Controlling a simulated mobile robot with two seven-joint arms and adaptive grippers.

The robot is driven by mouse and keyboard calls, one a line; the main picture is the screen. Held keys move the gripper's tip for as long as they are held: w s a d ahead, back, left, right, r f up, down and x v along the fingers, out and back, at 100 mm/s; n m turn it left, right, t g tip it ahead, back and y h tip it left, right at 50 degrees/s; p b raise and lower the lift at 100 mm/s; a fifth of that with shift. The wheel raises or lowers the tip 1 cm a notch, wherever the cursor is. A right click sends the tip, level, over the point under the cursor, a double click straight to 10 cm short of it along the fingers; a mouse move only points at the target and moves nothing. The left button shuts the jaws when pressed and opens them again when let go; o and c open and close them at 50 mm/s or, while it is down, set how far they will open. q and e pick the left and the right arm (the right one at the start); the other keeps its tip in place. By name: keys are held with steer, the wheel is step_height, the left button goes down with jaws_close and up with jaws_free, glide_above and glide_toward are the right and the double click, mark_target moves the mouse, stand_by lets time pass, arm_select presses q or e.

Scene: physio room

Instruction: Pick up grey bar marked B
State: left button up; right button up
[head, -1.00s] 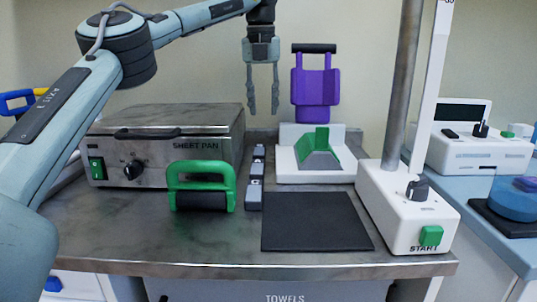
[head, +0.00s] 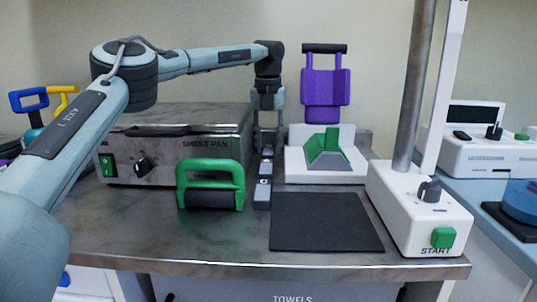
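Several small grey bars (head: 262,193) stand in a line on the steel worktop, between the green-handled tool and the black mat. They carry small pale marks too small to read, so I cannot tell which is marked B. My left gripper (head: 268,150) points down at the far end of this line. Its two fingers are apart, with the far bars (head: 267,151) between or just in front of them. I see no bar lifted, and I cannot tell whether the fingers touch one. My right gripper is not in view.
The steel sheet pan box (head: 190,147) stands close left of the line, the green-handled tool (head: 210,173) in front of it. A white stand with a green wedge (head: 326,176) is close right. The black mat (head: 322,222) is bare. A white START unit (head: 415,215) with a pole stands right.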

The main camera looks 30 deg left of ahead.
arm_select(q)
steer(key=shift+f, duration=0.25)
jaws_close()
steer(key=shift+r, duration=0.1)
